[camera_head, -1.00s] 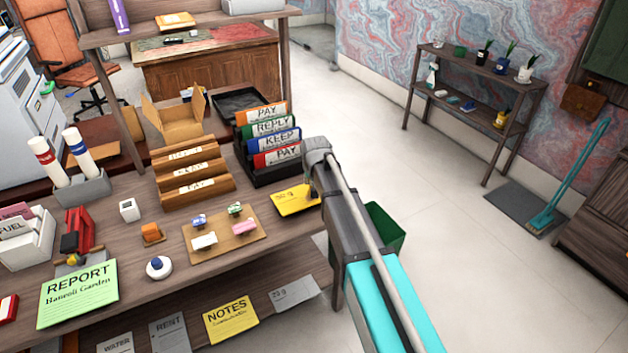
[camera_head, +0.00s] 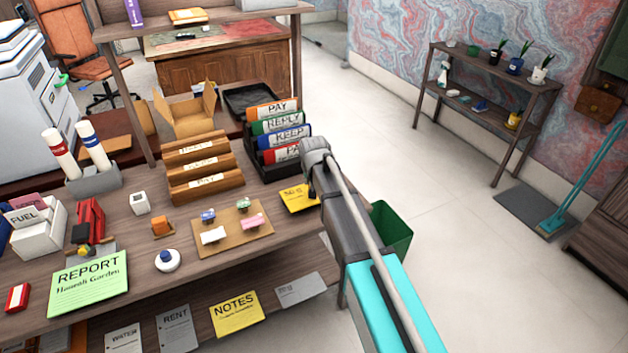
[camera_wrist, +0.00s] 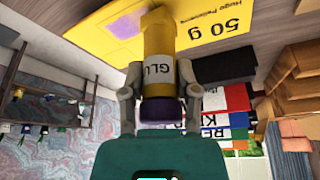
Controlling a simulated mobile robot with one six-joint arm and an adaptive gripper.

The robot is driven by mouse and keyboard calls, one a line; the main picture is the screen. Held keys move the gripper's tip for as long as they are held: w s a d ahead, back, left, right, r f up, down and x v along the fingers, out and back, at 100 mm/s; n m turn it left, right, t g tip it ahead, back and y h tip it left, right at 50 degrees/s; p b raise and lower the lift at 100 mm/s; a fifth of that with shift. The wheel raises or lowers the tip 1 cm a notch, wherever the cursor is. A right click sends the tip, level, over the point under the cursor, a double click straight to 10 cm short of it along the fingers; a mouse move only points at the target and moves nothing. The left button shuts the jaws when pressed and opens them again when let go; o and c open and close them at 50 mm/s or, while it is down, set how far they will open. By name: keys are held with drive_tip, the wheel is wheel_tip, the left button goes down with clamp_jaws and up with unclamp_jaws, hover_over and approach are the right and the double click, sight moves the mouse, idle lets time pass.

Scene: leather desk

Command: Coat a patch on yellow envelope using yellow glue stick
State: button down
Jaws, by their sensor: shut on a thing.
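The yellow envelope (camera_head: 297,200) lies near the right end of the desk, partly hidden by my arm in the head view. In the wrist view the envelope (camera_wrist: 92,45) shows black "50 g" lettering and a purple patch (camera_wrist: 121,22) beside the glue stick. The yellow glue stick (camera_wrist: 158,45), with a white "GLU" label and a dark purple end, is between my fingers. My gripper (camera_wrist: 158,88) is shut on it. Its far end overlaps the envelope; I cannot tell whether they touch. The glue stick is hidden in the head view.
A file rack (camera_head: 262,170) with coloured folders stands behind the envelope. A wooden board (camera_head: 232,237) with small stamps lies left of it. Wooden letter trays (camera_head: 205,188) stand further left. A green bin (camera_head: 395,228) is on the floor beyond the desk's right end.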

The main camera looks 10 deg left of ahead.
drive_tip(key=shift+r+p, duration=3.05)
drive_tip(key=shift+r+p, duration=1.5)
drive_tip(key=shift+d, duration=0.1)
